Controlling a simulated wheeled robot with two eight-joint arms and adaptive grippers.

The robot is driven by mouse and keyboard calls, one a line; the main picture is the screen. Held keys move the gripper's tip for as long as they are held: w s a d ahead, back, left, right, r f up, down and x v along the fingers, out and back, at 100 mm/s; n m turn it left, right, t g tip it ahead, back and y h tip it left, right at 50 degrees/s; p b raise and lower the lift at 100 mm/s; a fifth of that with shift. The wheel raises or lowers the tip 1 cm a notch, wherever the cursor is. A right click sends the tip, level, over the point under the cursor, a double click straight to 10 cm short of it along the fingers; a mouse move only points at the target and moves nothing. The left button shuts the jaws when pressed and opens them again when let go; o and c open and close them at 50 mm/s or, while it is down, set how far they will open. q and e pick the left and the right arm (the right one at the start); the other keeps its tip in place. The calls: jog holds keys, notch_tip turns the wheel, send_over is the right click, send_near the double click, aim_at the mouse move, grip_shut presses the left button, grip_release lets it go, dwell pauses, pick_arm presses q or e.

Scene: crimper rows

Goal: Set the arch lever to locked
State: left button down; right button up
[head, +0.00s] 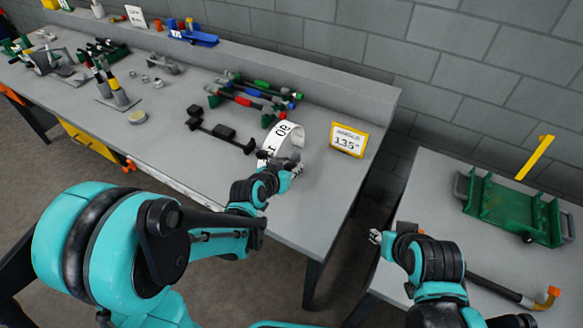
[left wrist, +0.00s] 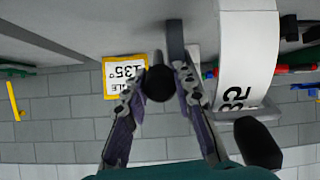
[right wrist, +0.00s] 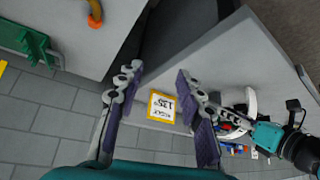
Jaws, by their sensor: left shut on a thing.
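The arch (head: 285,138) is a curved white band with dark printed numbers, standing near the bench's right end. It also shows in the left wrist view (left wrist: 247,55). A grey lever arm (left wrist: 175,42) stands beside the band and a round black knob (left wrist: 158,84) shows next to it. My left gripper (head: 293,168) is shut on the black knob, which sits between its fingers in the left wrist view. The lever's exact reading on the band cannot be told. My right gripper (right wrist: 160,78) is open and empty, above the gap near the right table.
A yellow-framed sign (head: 348,140) reading 135° stands right of the arch. A black clamp-like bar (head: 220,133) and several coloured-handled tools (head: 262,95) lie left of it. A green tray (head: 513,207) and a pipe with an orange end (head: 510,292) lie on the right table.

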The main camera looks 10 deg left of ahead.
jog(key=shift+w+r, duration=0.1)
jog(key=c, duration=0.5)
jog(key=shift+w+a+r, duration=0.2)
jog(key=shift+w+a, duration=0.05)
grip_shut()
jog(key=w+a+r+n+g+y, duration=0.2)
jog(key=w+a+n+y, duration=0.15)
jog(key=w, duration=0.45)
jog(key=w+a+r+n+g+y, duration=0.25)
jog(key=w+a+y, duration=0.2)
jog(key=w, duration=0.35)
jog(key=w+a+r+n+g+y, duration=0.1)
jog(key=w+a+n+g+y, duration=0.25)
jog(key=w, duration=0.45)
jog(key=s+a+f+t, duration=0.1)
jog(key=a+f, duration=0.7)
jog(key=a, duration=0.1)
jog(key=shift+a, duration=0.35)
